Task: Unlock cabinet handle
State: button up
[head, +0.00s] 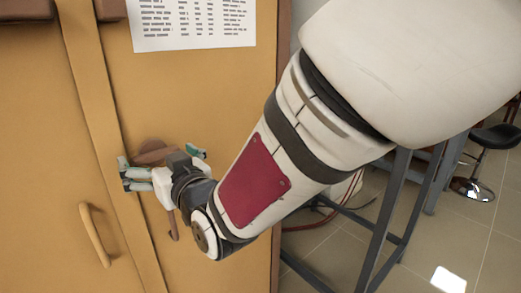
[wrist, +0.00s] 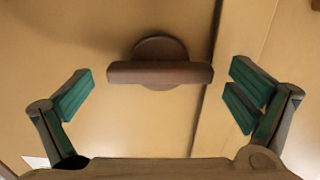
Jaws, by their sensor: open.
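The cabinet handle is a dark brown bar on a round base. It shows whole in the wrist view (wrist: 160,73), lying level across the picture on the yellow-brown cabinet door (wrist: 120,120). In the head view the handle (head: 150,153) is partly hidden behind my gripper (head: 159,160). My gripper is open and empty in front of the door. In the wrist view its green-padded fingers (wrist: 161,95) stand wide apart, one beyond each end of the bar, with gaps on both sides. No contact with the bar shows.
A vertical pull (head: 95,235) is on the left door, and a second pull (head: 173,226) shows below my gripper. A printed sheet (head: 193,22) is on the right door. A metal frame (head: 385,220) and a black stool (head: 495,136) stand to the right over tiled floor.

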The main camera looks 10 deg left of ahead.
jog(key=c, duration=1.2)
jog(key=shift+o, duration=0.2)
jog(key=shift+m+b, duration=0.3)
jog(key=shift+b, duration=0.05)
jog(key=m+b, duration=0.3)
jog(key=shift+w+f+m+b, duration=0.1)
jog(key=shift+m+b, duration=0.2)
jog(key=m+b, duration=0.3)
jog(key=m, duration=0.1)
jog(key=m+b, duration=0.2)
jog(key=m, duration=0.3)
jog(key=m+b, duration=0.1)
jog(key=m, duration=0.3)
jog(key=shift+m, duration=0.4)
